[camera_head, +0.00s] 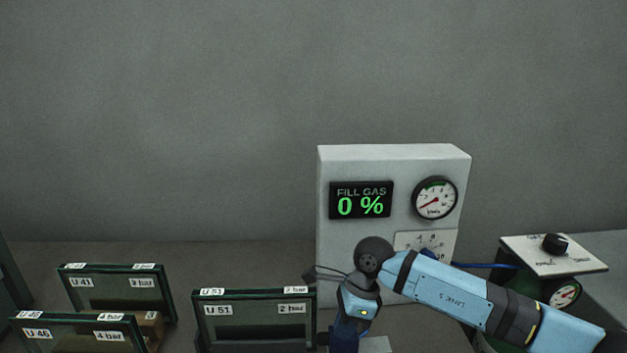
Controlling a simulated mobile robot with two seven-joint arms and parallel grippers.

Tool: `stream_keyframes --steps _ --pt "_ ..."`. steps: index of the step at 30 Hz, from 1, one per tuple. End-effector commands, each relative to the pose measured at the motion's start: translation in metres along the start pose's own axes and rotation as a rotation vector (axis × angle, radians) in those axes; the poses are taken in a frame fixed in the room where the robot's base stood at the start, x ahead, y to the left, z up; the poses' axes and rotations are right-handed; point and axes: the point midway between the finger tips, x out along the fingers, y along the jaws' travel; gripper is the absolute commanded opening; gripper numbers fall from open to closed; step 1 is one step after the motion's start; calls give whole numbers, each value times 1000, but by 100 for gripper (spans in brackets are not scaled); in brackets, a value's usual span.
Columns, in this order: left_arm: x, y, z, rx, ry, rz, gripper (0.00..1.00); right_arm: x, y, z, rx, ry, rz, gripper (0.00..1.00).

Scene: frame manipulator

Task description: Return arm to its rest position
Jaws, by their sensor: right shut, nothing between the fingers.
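My right arm (460,298), light blue with black bands, reaches in from the lower right in the head view. Its dark round wrist joint (373,256) is in front of the grey gas box. My right gripper (345,338) hangs below the wrist at the bottom edge, just right of the frame labelled U51. It is shut with nothing in it; its fingertips are hard to make out. My left gripper is not in view.
The grey gas box (395,160) has a "FILL GAS 0 %" display (361,200) and a round gauge (435,198). Dark-edged glass frames, U51 (253,292) and others (112,266), stand at left. A knob panel (585,262) stands right. The wall above is bare.

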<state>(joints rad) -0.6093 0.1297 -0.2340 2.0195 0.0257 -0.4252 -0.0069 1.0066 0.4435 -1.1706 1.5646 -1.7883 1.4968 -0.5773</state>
Motion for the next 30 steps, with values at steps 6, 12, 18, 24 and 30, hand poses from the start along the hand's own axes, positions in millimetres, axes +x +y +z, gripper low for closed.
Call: stream_keyframes --steps 6,12,18,24,30 --pt "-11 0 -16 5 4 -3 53 33 84 89 238 -615 304 0" --pt "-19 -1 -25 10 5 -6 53 9 118 126 627 -1117 583 0" --pt "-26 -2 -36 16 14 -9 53 -14 117 103 1150 -1530 853 0" --pt "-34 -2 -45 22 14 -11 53 2 113 27 1784 -1828 1093 0" --pt "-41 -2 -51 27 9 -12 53 58 149 -72 -2077 1638 -1061 0"
